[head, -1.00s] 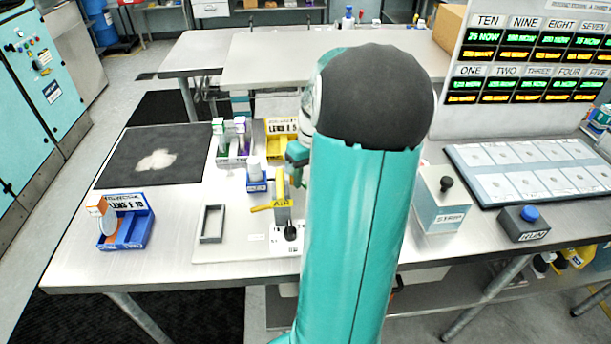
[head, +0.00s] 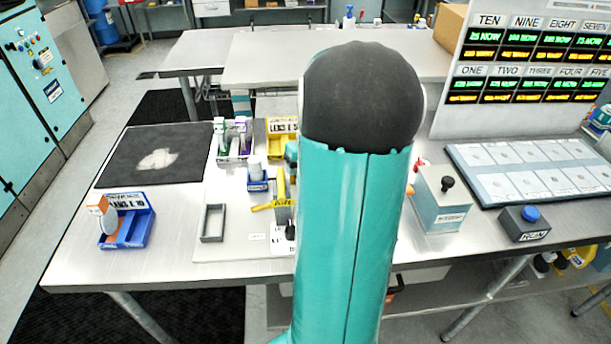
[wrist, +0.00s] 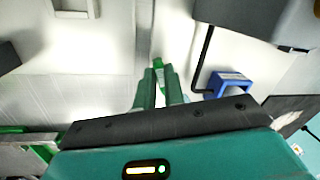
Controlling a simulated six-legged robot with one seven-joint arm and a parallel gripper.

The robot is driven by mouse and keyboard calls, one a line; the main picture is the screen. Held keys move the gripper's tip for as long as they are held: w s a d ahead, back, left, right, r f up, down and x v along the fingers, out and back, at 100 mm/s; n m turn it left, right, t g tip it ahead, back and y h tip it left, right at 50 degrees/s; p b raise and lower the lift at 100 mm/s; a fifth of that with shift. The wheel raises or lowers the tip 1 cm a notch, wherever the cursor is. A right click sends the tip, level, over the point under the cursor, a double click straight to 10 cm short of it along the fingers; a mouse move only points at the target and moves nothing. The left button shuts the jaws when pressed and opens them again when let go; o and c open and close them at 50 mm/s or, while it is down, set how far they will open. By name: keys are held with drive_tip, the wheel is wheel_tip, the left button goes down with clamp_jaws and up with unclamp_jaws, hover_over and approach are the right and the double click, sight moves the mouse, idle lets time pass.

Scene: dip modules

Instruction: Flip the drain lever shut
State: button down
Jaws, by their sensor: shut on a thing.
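My gripper (wrist: 158,85) shows in the wrist view with its two green fingers close together. A small bright green piece (wrist: 157,62) shows at the fingertips, and the fingers are shut on it. I cannot tell whether this piece is the drain lever. In the head view my arm hides the gripper's fingers; only a bit of the teal wrist shows at its left edge. A yellow arm (head: 262,207) on an upright post stands left of my arm, close to a dark knob (head: 290,232). No lever in view can be surely named as the drain lever.
A blue bin (head: 140,225), a grey frame (head: 211,236), a small blue holder (head: 258,184) and a yellow bin (head: 282,124) are on the bench. A box with a black knob (head: 444,205) and a blue-button box (head: 523,226) stand right. The black mat (head: 125,160) lies far left.

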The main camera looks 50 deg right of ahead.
drive_tip(key=c, duration=1.5)
unclamp_jaws()
drive_tip(key=r, duration=0.4)
drive_tip(key=d+r, duration=0.1)
drive_tip(key=r, duration=0.4)
drive_tip(key=s+r, duration=0.1)
drive_tip(key=r, duration=0.3)
drive_tip(key=shift+d+r, duration=0.35)
drive_tip(key=shift+d, duration=0.05)
drive_tip(key=w+a+r+n+t+h, duration=0.1)
drive_tip(key=a+n, duration=0.1)
drive_tip(key=a, duration=1.2)
drive_tip(key=w+a+r+n+t+h, duration=0.1)
drive_tip(key=w+a+r+n+t, duration=0.1)
drive_tip(key=a, duration=1.3)
drive_tip(key=shift+n+t, duration=0.9)
drive_tip(key=s+a+f, duration=0.1)
drive_tip(key=a, duration=0.2)
drive_tip(key=s+a+f, duration=0.1)
drive_tip(key=s+a, duration=0.1)
drive_tip(key=s+a+f, duration=0.1)
drive_tip(key=s+a, duration=0.1)
drive_tip(key=a, duration=0.1)
drive_tip(key=shift+a, duration=0.3)
